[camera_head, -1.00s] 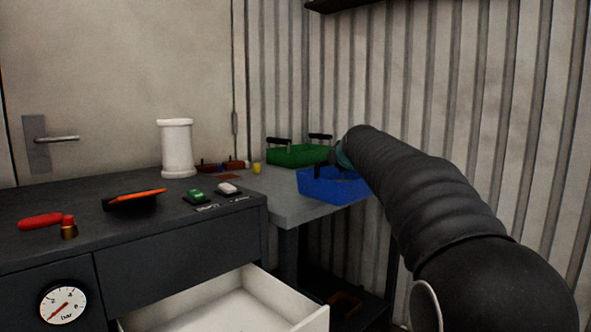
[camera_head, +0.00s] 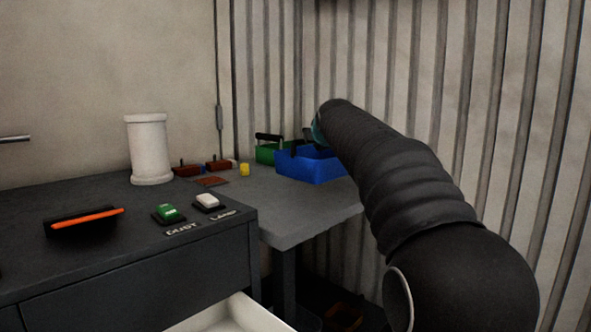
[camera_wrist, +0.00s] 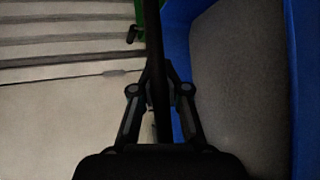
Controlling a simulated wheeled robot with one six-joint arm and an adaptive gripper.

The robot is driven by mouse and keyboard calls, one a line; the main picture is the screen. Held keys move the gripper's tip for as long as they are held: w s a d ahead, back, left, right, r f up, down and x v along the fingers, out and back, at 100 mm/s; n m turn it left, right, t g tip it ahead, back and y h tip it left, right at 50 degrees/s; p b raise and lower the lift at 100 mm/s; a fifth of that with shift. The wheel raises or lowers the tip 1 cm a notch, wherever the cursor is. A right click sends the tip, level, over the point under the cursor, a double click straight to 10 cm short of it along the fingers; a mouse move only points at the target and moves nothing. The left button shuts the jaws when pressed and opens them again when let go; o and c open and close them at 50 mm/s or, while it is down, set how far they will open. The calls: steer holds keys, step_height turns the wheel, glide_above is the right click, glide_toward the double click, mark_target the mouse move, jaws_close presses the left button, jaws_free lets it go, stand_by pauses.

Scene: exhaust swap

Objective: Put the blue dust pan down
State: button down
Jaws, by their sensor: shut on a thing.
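The blue dust pan (camera_head: 312,170) is at the far right of the grey side table, partly covered by my arm in the head view. In the wrist view its blue wall (camera_wrist: 183,40) runs along the right, with a grey surface inside it. My gripper (camera_wrist: 160,88) is shut on the dark handle bar of the pan, which runs up the middle of the wrist view. In the head view my gripper is mostly hidden behind my arm. I cannot tell whether the pan touches the table top.
A green pan (camera_head: 268,153) stands close behind the blue one. The grey table (camera_head: 285,210) is clear in front. Small brown blocks (camera_head: 218,165) and a yellow piece (camera_head: 245,169) lie to the left. A white cylinder (camera_head: 148,150) stands on the dark cabinet, above an open drawer (camera_head: 235,314).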

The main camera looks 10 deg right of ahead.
mark_target(299, 153)
steer(key=w+a+f, duration=0.1)
steer(key=w, duration=0.1)
steer(key=w+a+f, duration=0.1)
steer(key=w+f, duration=0.1)
steer(key=w+a+f, duration=0.1)
steer(key=w+a, duration=0.1)
steer(key=shift+w+f, duration=0.1)
steer(key=shift+f, duration=0.1)
steer(key=shift+f+b, duration=0.55)
steer(key=shift+f, duration=1.45)
steer(key=shift+f, duration=0.15)
steer(key=c, duration=1.2)
jaws_free()
steer(key=b+v, duration=0.1)
steer(key=v, duration=1.1)
